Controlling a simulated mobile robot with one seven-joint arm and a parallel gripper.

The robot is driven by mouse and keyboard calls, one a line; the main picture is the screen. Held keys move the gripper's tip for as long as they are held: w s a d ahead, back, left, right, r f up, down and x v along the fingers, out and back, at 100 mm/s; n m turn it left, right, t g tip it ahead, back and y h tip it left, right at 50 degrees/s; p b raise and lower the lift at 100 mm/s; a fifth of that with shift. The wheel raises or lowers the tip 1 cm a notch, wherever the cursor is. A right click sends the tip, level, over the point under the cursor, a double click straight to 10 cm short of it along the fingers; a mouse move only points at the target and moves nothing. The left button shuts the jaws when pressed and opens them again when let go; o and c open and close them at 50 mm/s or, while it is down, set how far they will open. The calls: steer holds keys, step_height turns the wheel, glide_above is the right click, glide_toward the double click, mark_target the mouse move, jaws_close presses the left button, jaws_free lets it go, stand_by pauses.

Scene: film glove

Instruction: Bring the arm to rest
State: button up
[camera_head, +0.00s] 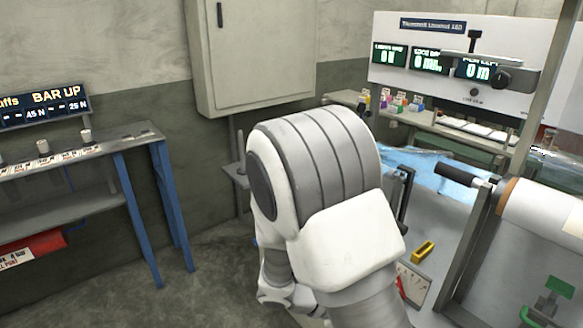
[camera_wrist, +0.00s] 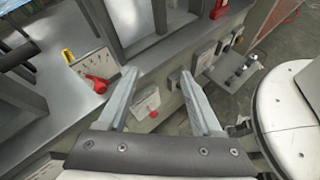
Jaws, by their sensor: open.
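My gripper (camera_wrist: 157,95) shows in the wrist view with its two pale fingers spread apart and nothing between them. Beyond the fingers are the grey front edge of a machine bench and a panel with a red button (camera_wrist: 154,114). In the head view my white and grey arm fills the middle of the picture and hides the gripper. The arm stands in front of the machine bench (camera_head: 440,215).
A machine with green displays (camera_head: 423,60) and a film roll (camera_head: 540,210) stand at right. A yellow object (camera_head: 423,251) lies on the bench. A shelf table with blue legs (camera_head: 138,220) stands at left. A grey cabinet (camera_head: 260,50) hangs behind. Floor at lower left is clear.

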steer(key=s+a+r+m+t+y+p, duration=0.1)
steer(key=s+r+m+y+p, duration=0.1)
steer(key=r, duration=0.6)
steer(key=s+a+r+m+t+y+p, duration=0.1)
steer(key=s+r+m+t+y+p, duration=0.1)
steer(key=s+r+m+y, duration=0.3)
steer(key=s+a+r+m+t+y+p, duration=0.1)
steer(key=s+r+m+t+y+p, duration=0.1)
steer(key=r+m+y, duration=0.3)
step_height(320, 180, up, 8)
steer(key=s+m, duration=0.1)
steer(key=m, duration=0.3)
steer(key=shift+s+a+y+p, duration=0.3)
steer(key=shift+a+y, duration=0.05)
steer(key=shift+y, duration=0.05)
stand_by(0.5)
